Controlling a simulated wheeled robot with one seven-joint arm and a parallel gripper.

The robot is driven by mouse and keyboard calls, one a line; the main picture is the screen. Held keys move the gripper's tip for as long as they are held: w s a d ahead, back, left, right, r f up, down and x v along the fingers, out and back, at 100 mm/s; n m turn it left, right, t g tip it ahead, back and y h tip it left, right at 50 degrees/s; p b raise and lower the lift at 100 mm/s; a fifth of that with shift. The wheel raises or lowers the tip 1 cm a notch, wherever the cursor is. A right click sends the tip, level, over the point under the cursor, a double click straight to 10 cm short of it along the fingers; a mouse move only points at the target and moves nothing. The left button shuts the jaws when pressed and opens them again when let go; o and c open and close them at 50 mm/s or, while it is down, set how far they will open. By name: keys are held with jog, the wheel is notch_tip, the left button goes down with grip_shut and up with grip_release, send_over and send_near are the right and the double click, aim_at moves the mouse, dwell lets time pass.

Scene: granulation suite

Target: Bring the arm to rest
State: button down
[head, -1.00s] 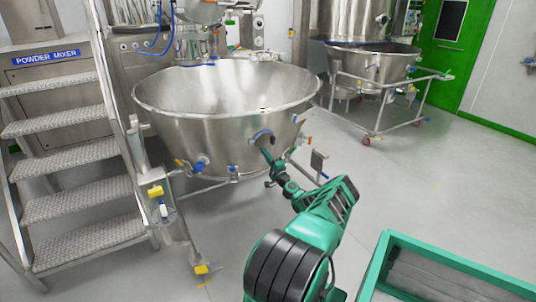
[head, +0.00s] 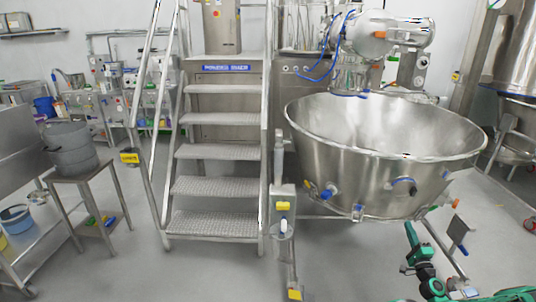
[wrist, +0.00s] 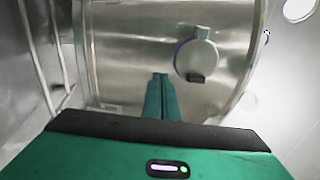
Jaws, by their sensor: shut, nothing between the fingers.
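My gripper (head: 410,230) shows in the head view at the lower right, below the large steel bowl. Its green fingers point up toward the bowl's outer side. In the wrist view the two green fingers of my gripper (wrist: 159,80) lie together, with nothing between them. Beyond them is curved steel with a round fitting (wrist: 196,60). The gap between fingertips and steel is hard to judge. Most of my arm is cut off at the bottom right of the head view.
The steel bowl (head: 345,155) stands right of centre. Metal steps (head: 215,152) with rails stand left of it. A stool (head: 95,174) bearing grey round pans (head: 72,149) and a bench with buckets are at the left. The grey floor in front of the steps is clear.

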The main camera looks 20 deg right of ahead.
jog(key=w+a+r+n+g+y, duration=0.1)
jog(key=w+a+r+n+y, duration=0.2)
jog(key=w+a+n+y, duration=0.35)
jog(key=w+a+r+n+g+y, duration=0.2)
jog(key=w+a+n+y, duration=0.2)
jog(key=w+a+y, duration=0.35)
jog(key=a+r+n+g+y, duration=0.1)
jog(key=a+r+n+g, duration=0.25)
jog(key=a, duration=0.55)
jog(key=a+r+n+g, duration=0.2)
jog(key=a+g, duration=0.3)
jog(key=a, duration=0.3)
jog(key=s+a+r+n+g+h, duration=0.2)
jog(key=s+a+r+g+h, duration=0.35)
jog(key=s+a+r, duration=0.9)
jog(key=s+a+r+g, duration=0.1)
jog(key=s+r, duration=0.3)
jog(key=s, duration=0.6)
jog(key=s+a+r+m+g, duration=0.1)
jog(key=s+a+r, duration=0.3)
jog(key=s, duration=0.7)
jog(key=shift+s+a, duration=0.2)
jog(key=shift+s, duration=0.1)
